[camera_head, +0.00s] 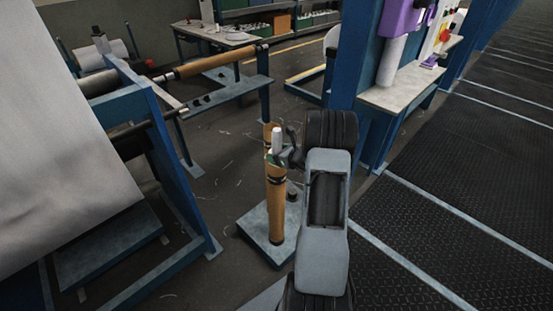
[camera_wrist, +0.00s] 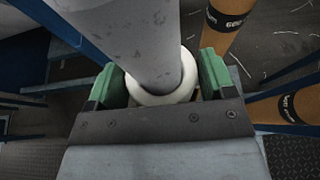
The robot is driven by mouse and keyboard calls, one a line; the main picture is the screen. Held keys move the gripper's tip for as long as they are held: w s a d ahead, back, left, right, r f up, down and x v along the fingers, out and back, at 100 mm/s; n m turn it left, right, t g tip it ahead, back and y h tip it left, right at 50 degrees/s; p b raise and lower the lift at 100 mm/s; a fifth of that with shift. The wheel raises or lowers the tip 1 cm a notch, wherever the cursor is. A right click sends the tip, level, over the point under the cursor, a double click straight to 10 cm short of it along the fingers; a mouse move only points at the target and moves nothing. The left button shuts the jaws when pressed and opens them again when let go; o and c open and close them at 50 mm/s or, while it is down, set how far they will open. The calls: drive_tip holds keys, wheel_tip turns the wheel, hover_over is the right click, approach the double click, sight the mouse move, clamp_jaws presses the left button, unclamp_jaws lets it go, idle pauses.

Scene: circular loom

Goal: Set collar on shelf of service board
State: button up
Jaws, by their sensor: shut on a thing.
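My gripper (camera_head: 277,155) is shut on a pale piece, its arm reaching up from the lower middle of the head view. In the wrist view its green fingers (camera_wrist: 163,82) close on both sides of a white ring-like collar (camera_wrist: 165,92) at the near end of a grey cylinder (camera_wrist: 150,35). I cannot tell whether ring and cylinder are one piece. The likely service board is the blue upright at right, with a pale shelf (camera_head: 385,97), apart from my gripper.
Brown tubes (camera_head: 276,215) stand upright on a grey base plate (camera_head: 258,235) right by my gripper. The blue loom frame (camera_head: 180,165) with a white roll of cloth (camera_head: 55,150) is at left. Purple units (camera_head: 400,18) hang above the shelf. Dark floor mats (camera_head: 470,180) at right are clear.

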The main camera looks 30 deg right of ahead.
drive_tip(key=shift+r, duration=0.35)
drive_tip(key=shift+r+p, duration=6.05)
drive_tip(key=shift+r, duration=3.4)
